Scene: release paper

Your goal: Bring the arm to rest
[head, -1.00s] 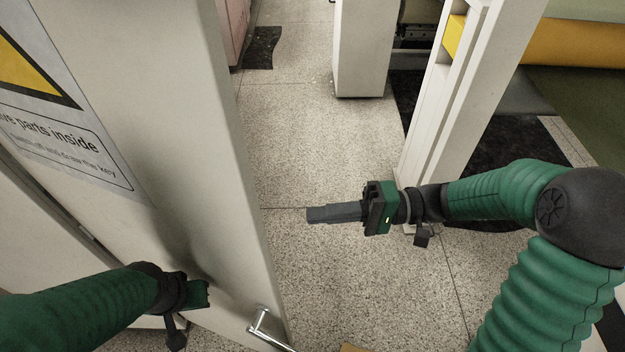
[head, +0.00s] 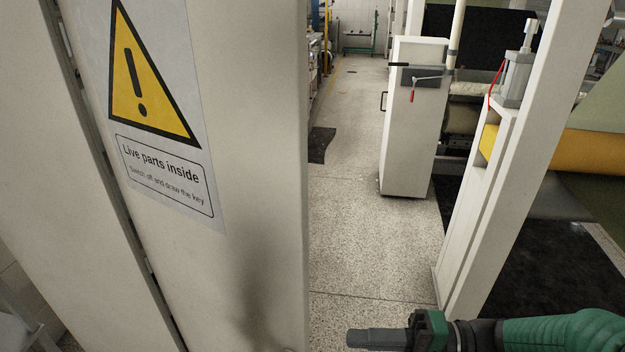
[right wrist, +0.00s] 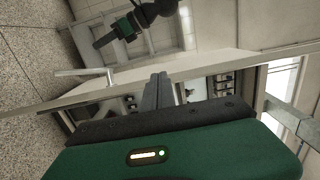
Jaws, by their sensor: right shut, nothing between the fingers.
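My right gripper (head: 358,338) is at the bottom edge of the head view, pointing left. Its dark fingers are together with nothing between them. In the right wrist view its shut fingers (right wrist: 158,88) point at an open cabinet door, seen edge-on. My left gripper is out of the head view. In the right wrist view it shows small at the top (right wrist: 104,40), beyond the door, and I cannot tell whether its fingers are apart.
A large pale cabinet (head: 250,130) with a yellow warning sign (head: 150,80) fills the left. A door handle (right wrist: 92,72) shows in the right wrist view. A white post (head: 490,200) and a yellow roller (head: 590,152) stand right.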

